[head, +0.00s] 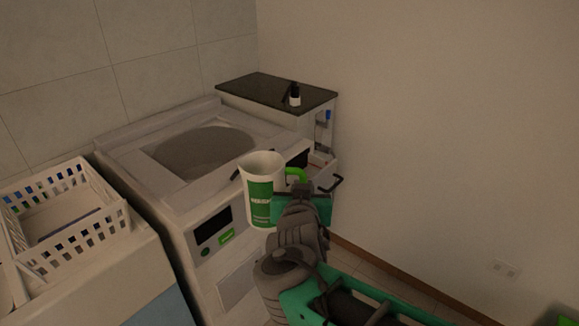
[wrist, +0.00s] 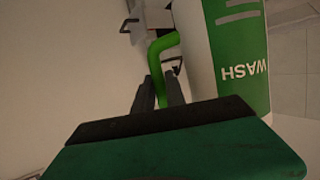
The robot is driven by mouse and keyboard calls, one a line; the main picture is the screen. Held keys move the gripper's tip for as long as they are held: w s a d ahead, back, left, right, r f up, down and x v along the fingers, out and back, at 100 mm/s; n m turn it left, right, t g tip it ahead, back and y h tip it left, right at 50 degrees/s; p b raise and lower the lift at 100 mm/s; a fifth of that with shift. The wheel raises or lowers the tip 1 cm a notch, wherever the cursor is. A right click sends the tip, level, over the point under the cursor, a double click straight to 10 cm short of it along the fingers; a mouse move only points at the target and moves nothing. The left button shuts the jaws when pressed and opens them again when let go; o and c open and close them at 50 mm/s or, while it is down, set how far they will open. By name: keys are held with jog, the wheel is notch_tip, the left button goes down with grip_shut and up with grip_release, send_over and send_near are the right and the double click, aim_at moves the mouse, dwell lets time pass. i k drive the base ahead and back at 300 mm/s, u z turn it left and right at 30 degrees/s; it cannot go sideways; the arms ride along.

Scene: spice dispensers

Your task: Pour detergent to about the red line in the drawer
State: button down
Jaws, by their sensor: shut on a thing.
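A white and green detergent jug (head: 260,190) with an open top and a green handle (head: 295,175) is held in the air in front of the washing machine. It looks roughly upright. In the wrist view, the jug (wrist: 228,50) fills the upper right, its WASH label upside down. My gripper (head: 299,184) is shut on the green handle; in the wrist view its dark fingers (wrist: 158,88) sit either side of it. A pulled-out drawer (head: 321,160) with a black handle (head: 331,184) shows behind and right of the jug, partly hidden. I cannot make out the red line.
The washing machine (head: 150,165) stands behind and left of the jug. A white basket (head: 75,236) is at the left. A dark-topped cabinet (head: 262,89) with a small black bottle (head: 295,94) stands in the back corner. A bare wall (head: 440,120) bounds the right.

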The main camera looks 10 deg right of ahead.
aim_at(323, 172)
jog(key=u, duration=3.9)
jog(key=k, duration=1.4)
jog(key=z, duration=1.1)
